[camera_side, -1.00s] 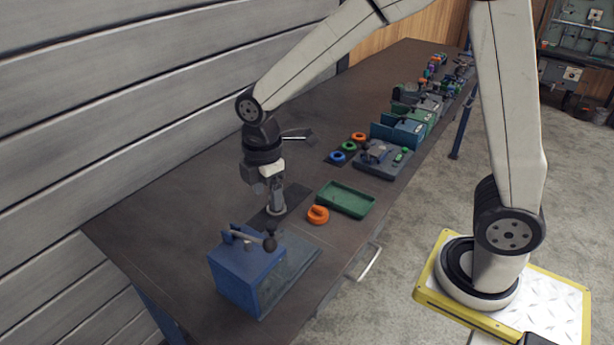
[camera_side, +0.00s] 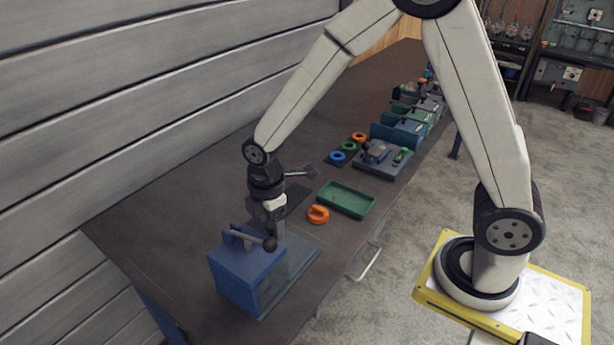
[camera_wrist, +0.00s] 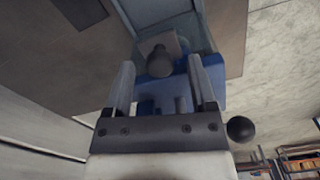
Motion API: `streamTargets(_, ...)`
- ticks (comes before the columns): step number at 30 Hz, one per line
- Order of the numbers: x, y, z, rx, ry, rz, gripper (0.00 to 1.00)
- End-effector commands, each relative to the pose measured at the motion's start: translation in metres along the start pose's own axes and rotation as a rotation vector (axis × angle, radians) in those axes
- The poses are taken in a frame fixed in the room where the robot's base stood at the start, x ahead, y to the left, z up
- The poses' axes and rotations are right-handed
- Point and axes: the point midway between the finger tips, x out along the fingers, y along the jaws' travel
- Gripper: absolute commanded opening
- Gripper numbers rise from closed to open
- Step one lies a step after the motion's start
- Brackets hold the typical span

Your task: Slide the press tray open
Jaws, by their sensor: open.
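The blue press (camera_side: 240,280) stands at the near end of the bench, with a lever ending in a black ball knob (camera_side: 270,244). A grey flat base (camera_side: 302,258) extends from its right side. My gripper (camera_side: 270,228) points down just behind the lever, its fingertips hidden there. In the wrist view my gripper (camera_wrist: 167,78) is open. A dark round knob (camera_wrist: 160,63) on a small light-grey block, apparently the press tray (camera_wrist: 172,42), appears between the fingers; contact cannot be told. The blue press body (camera_wrist: 190,96) lies beyond, and the lever's ball (camera_wrist: 240,129) is at right.
An orange ring-like part (camera_side: 318,214) and an empty green tray (camera_side: 346,199) lie to the right of the press. Coloured rings and a grey fixture (camera_side: 383,160) sit farther along the bench. The left side of the bench is clear.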

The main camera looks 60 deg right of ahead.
Motion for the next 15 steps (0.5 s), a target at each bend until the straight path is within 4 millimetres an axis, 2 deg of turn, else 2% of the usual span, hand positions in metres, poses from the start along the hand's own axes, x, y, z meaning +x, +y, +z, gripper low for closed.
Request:
streamTargets(7,0.0005,0.0000,0.0000,0.000,0.000,0.000,0.72)
streamTargets(8,0.0005,0.0000,0.0000,0.000,0.000,0.000,0.66)
streamTargets(9,0.0005,0.0000,0.0000,0.000,0.000,0.000,0.53)
streamTargets(14,0.0003,0.0001,0.0000,0.000,0.000,0.001,0.02)
streamTargets(15,0.0003,0.0001,0.0000,0.000,0.000,0.001,0.00)
